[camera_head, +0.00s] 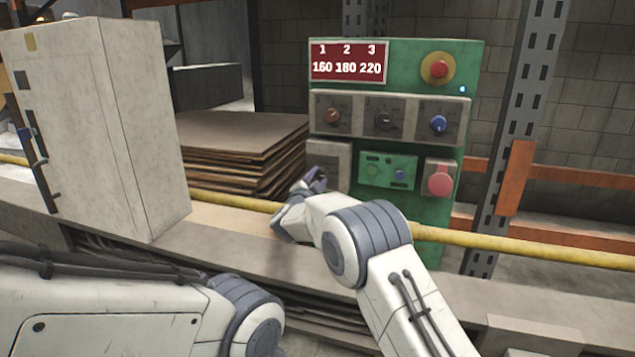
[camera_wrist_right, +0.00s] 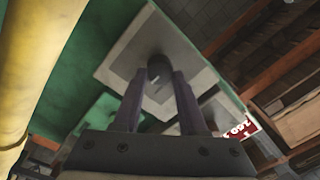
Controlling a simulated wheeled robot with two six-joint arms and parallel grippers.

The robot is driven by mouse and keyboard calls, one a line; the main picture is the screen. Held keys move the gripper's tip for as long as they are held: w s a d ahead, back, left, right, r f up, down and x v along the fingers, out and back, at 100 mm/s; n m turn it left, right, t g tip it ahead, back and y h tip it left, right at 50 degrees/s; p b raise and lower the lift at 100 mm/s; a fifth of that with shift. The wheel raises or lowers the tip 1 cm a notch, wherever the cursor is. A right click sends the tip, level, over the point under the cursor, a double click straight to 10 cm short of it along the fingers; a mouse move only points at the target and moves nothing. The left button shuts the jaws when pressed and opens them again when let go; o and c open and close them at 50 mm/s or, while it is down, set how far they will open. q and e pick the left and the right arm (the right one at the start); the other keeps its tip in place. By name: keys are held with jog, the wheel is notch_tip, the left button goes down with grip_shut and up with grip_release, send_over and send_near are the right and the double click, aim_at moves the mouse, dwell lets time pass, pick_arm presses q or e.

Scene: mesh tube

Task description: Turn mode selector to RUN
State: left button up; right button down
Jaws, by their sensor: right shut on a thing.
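The green control panel (camera_head: 409,62) stands upright behind the yellow rail. My right gripper (camera_head: 316,181) is at its lower left grey plate (camera_head: 341,152), partly covering it. In the right wrist view, the two dark fingers of my right gripper (camera_wrist_right: 158,88) are shut on a dark selector knob (camera_wrist_right: 159,67) on that plate. The knob's pointer and any RUN marking cannot be read. My left arm shows at lower left, but its gripper is out of view.
Three knobs, orange (camera_head: 332,116), black (camera_head: 384,119) and blue (camera_head: 438,124), sit in the row above. Two red buttons (camera_head: 439,69) (camera_head: 440,181) are on the right. A yellow rail (camera_head: 520,247) crosses in front. A grey cabinet (camera_head: 105,120) and stacked sheets (camera_head: 235,137) stand left.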

dwell(0.3)
jog(key=shift+c, duration=2.3)
grip_release()
jog(key=shift+s, duration=0.15)
jog(key=v, duration=1)
jog(key=shift+s+f, duration=0.1)
